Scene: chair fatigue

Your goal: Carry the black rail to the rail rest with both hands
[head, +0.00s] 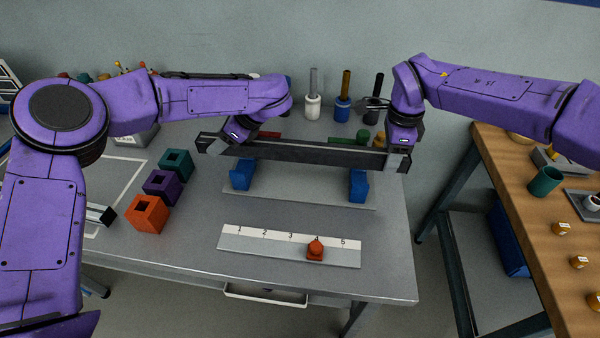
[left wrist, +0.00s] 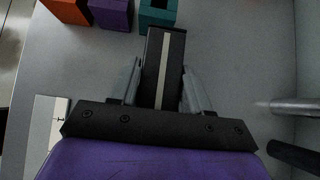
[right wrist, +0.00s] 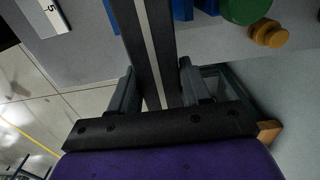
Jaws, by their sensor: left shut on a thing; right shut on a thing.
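The black rail (head: 300,154) spans between my two grippers, roughly level, above and behind the rail rest as seen in the head view. My left gripper (head: 226,143) is shut on the rail near its left end; the left wrist view shows the rail (left wrist: 163,65) between its fingers. My right gripper (head: 398,152) is shut on the rail near its right end; the right wrist view shows the rail (right wrist: 150,50) between its fingers. The rail rest is a grey plate (head: 300,190) with a left blue support (head: 241,176) and a right blue support (head: 358,186).
A numbered strip (head: 270,252) with an orange-red piece (head: 315,250) lies in front of the rest. Orange (head: 147,214), purple (head: 162,185) and teal (head: 175,164) hollow blocks stand at the left. Bottles and cylinders stand behind the rail. A wooden table (head: 560,260) is at the right.

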